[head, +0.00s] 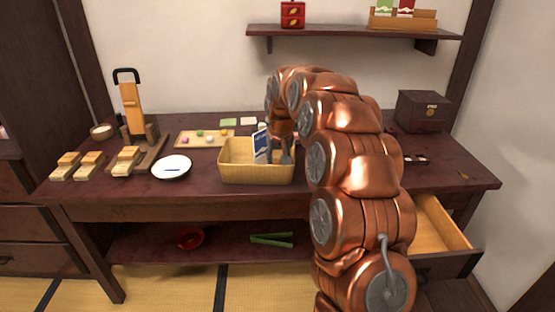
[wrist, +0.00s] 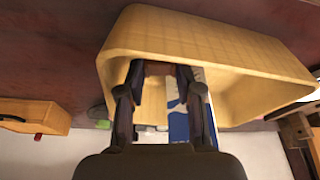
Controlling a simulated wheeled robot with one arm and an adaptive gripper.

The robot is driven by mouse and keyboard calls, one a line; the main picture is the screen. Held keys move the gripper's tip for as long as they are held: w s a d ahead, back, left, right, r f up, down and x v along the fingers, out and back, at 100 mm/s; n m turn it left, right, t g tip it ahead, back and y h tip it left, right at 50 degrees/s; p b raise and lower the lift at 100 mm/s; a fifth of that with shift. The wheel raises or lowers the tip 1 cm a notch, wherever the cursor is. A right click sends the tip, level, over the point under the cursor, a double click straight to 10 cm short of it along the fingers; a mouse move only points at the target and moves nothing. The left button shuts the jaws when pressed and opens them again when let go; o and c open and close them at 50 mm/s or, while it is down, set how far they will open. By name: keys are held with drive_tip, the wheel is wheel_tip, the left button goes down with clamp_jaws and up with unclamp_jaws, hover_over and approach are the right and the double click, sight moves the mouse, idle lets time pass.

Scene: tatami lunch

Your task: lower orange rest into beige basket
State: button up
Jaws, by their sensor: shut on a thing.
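The beige basket (head: 257,174) stands on the dark table near its front edge, with its wall and rim also filling the upper wrist view (wrist: 205,38). My gripper (head: 286,156) points down into the right part of the basket's opening. In the wrist view its fingers (wrist: 159,72) are shut on a small brownish-orange thing (wrist: 159,67), seemingly the orange rest, mostly hidden between the fingertips. In the head view the rest cannot be made out. I cannot tell whether it touches the basket floor.
A blue-and-white packet (head: 262,147) stands tilted in the basket, beside my fingers. A white plate (head: 171,168) and a tray of sweets (head: 190,141) are to the left. A dark box (head: 422,111) stands at the back right. A drawer (head: 441,228) hangs open below.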

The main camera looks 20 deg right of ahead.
drive_tip(key=shift+f+b, duration=0.45)
drive_tip(key=shift+f, duration=1.4)
idle(1.2)
drive_tip(key=o, duration=1)
drive_tip(key=shift+r, duration=0.1)
drive_tip(key=v, duration=1.1)
drive_tip(key=shift+s+r, duration=0.15)
drive_tip(key=shift+r, duration=0.25)
drive_tip(key=s+a+f+n+g, duration=0.1)
drive_tip(key=s+a+f+g, duration=0.2)
drive_tip(key=s, duration=1.2)
drive_tip(key=s+a+f+g, duration=0.1)
drive_tip(key=s+a+f, duration=0.3)
drive_tip(key=s, duration=1.1)
drive_tip(key=s+a+f+n+g, duration=0.1)
drive_tip(key=s+a+f+g, duration=0.2)
drive_tip(key=s, duration=1.2)
wheel_tip(320, 180, up, 21)
drive_tip(key=t+p, duration=0.1)
drive_tip(key=p, duration=1.9)
drive_tip(key=shift+s+a+r+t+y, duration=0.25)
drive_tip(key=shift+s+a+t+y, duration=0.05)
drive_tip(key=shift+s+a+t, duration=0.1)
